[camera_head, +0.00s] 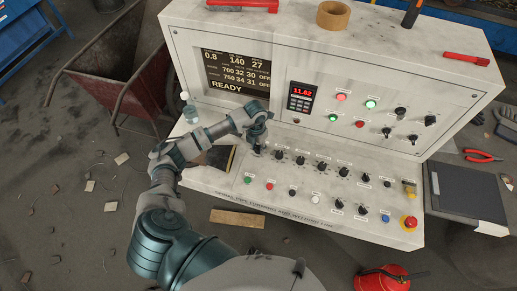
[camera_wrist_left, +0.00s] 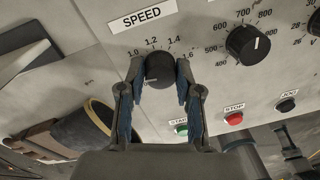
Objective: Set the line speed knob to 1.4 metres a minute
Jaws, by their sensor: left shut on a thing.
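The line speed knob (camera_wrist_left: 160,70) is a black round knob under a white SPEED label (camera_wrist_left: 142,19) in the left wrist view. Numbers 1.0, 1.2, 1.4 and 1.6 run around its upper side. My left gripper (camera_wrist_left: 160,78) has one finger on each side of the knob and is shut on it. I cannot clearly tell which number the knob points to. In the head view my left gripper (camera_head: 258,143) is at the left end of the upper knob row and mostly hides the knob. The console screen (camera_head: 236,70) reads 0.8 at its upper left, and READY. My right gripper is not in view.
Another black knob (camera_wrist_left: 248,45) stands right of the speed knob. A green button (camera_wrist_left: 181,129) and a red STOP button (camera_wrist_left: 233,118) lie below. A roll of tape (camera_head: 333,15) sits on the console top. A red emergency button (camera_head: 409,222) is at the front right.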

